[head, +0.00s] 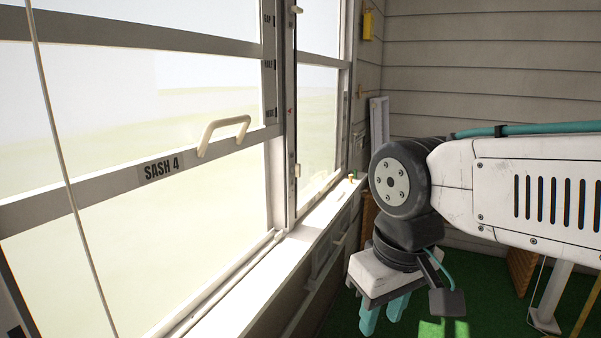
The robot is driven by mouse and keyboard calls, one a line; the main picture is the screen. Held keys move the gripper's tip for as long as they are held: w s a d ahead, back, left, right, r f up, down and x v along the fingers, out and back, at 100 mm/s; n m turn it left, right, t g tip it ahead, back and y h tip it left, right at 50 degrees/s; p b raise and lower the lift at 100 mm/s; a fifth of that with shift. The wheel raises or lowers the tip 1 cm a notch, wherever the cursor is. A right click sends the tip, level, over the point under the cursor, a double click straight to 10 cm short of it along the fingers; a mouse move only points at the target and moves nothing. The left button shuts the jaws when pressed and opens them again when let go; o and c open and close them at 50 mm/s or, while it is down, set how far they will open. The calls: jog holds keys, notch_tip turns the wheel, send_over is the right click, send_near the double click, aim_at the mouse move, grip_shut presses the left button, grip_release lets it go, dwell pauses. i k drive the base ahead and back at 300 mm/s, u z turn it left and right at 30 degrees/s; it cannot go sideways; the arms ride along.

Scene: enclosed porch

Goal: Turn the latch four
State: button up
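No separate part marked as latch four can be made out. My gripper (384,313) hangs at the lower centre right, pointing down, well right of the handle and lower than it. Its two teal fingers stand a little apart, with nothing seen between them. The fingertips touch nothing that I can see.
A pale sill (280,255) runs along below the window, left of my gripper. A cord (62,160) hangs in front of the glass. A yellow box (368,25) is on the far wall. Green floor (470,290) shows below my arm.

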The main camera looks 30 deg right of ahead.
aim_at(298, 170)
jog(key=k, duration=1.3)
jog(key=z, duration=0.65)
jog(key=i, duration=0.55)
jog(key=z, duration=0.6)
jog(key=i, duration=0.7)
jog(key=u, duration=0.7)
jog(key=i, duration=0.6)
jog(key=u, duration=0.65)
